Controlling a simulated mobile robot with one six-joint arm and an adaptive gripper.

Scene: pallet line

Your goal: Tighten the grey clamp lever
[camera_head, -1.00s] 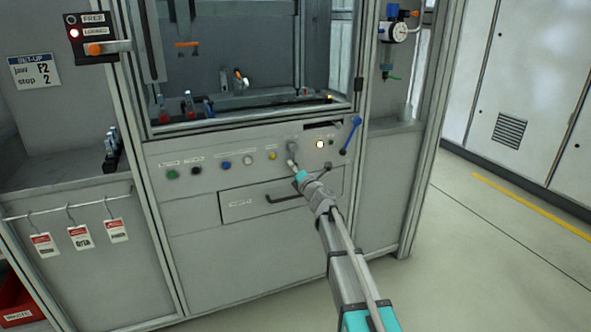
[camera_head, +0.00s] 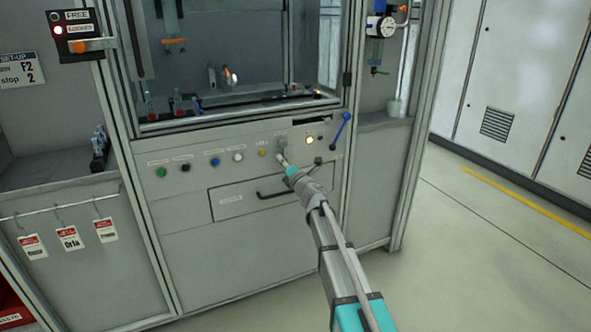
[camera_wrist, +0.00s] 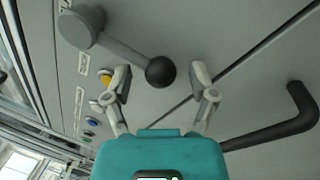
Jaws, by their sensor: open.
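The grey clamp lever (camera_wrist: 125,51) fills the upper left of the wrist view: a round grey hub on the panel, a grey arm and a black ball knob. In the head view its hub (camera_head: 281,141) shows on the front panel, and my gripper covers the rest. My gripper (camera_wrist: 161,78) is open, its fingers on either side of the ball knob in the picture. I cannot tell whether they touch it. In the head view my gripper (camera_head: 282,160) is close in front of the panel.
A blue lever (camera_head: 341,129) stands to the right on the panel. A row of buttons, including a yellow button (camera_head: 262,153), runs left of the grey lever. A drawer with a black handle (camera_wrist: 275,127) lies below. Open floor (camera_head: 470,250) lies to the right.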

